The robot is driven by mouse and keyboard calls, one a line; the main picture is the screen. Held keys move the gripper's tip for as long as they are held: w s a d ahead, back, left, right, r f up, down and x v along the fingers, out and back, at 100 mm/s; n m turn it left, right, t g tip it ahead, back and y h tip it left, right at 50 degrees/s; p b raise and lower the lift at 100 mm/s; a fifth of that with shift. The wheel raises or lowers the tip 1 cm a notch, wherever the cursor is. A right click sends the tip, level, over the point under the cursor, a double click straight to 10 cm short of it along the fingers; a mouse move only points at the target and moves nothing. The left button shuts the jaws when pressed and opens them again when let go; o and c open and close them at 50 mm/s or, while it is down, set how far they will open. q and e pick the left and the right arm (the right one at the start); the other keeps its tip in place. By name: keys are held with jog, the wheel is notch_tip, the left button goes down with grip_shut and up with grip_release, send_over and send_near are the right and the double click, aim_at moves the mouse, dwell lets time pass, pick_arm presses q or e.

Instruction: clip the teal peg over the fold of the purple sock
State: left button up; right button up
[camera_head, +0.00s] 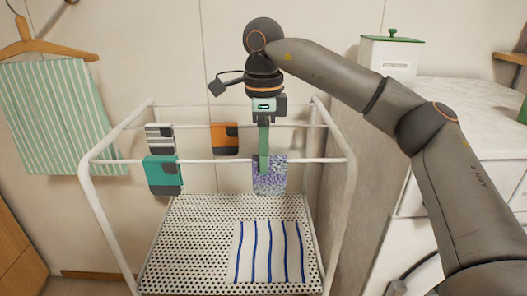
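The purple sock (277,183), mottled purple and white, hangs folded over the front rail of the white rack. My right gripper (264,118) points down above it, with its arm coming in from the right. The gripper is shut on the long, narrow teal peg (263,142), which looks muted green here. The peg hangs upright from the fingers, and its lower end overlaps the sock at the rail. I cannot tell whether the peg straddles the fold or is only in front of it. My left gripper is not in view.
The white rack (95,212) also carries a teal sock (159,173), a striped sock (158,137) and an orange sock (222,136). A dotted shelf (190,240) below holds a blue-striped cloth (270,252). A striped towel (60,115) hangs left; a white canister (390,55) stands right.

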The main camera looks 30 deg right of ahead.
jog(key=o, duration=0.5)
jog(key=shift+r, duration=0.15)
